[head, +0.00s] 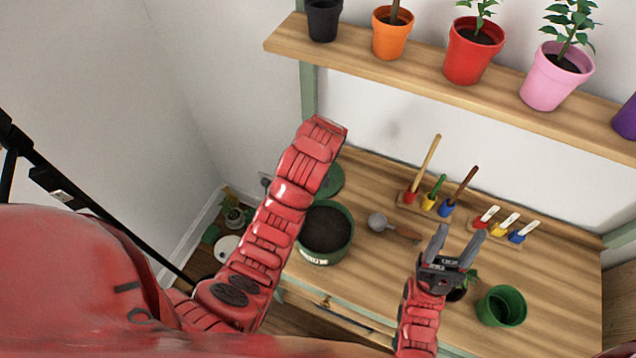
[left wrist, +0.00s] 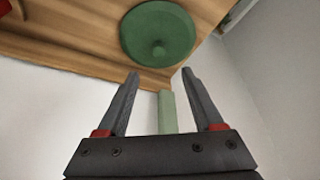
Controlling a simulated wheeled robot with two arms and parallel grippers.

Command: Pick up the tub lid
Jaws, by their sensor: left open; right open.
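The tub lid is a round green disc with a small knob. In the head view the lid (head: 334,180) lies on the wooden bench behind my left arm, which partly hides it. In the left wrist view the whole lid (left wrist: 158,34) shows, knob facing me, beyond my left gripper (left wrist: 158,75). That gripper is open and empty, its fingers pointing toward the lid but apart from it. In the head view the left fingers are hidden behind my arm. My right gripper (head: 462,240) is open and empty above the bench, right of the tub (head: 326,232) of dark soil.
A metal scoop (head: 392,227) lies right of the tub. An empty green pot (head: 501,306) and a small plant (head: 461,290) are near my right gripper. Tool racks (head: 428,206) stand along the back. A shelf (head: 420,78) with potted plants overhangs the bench.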

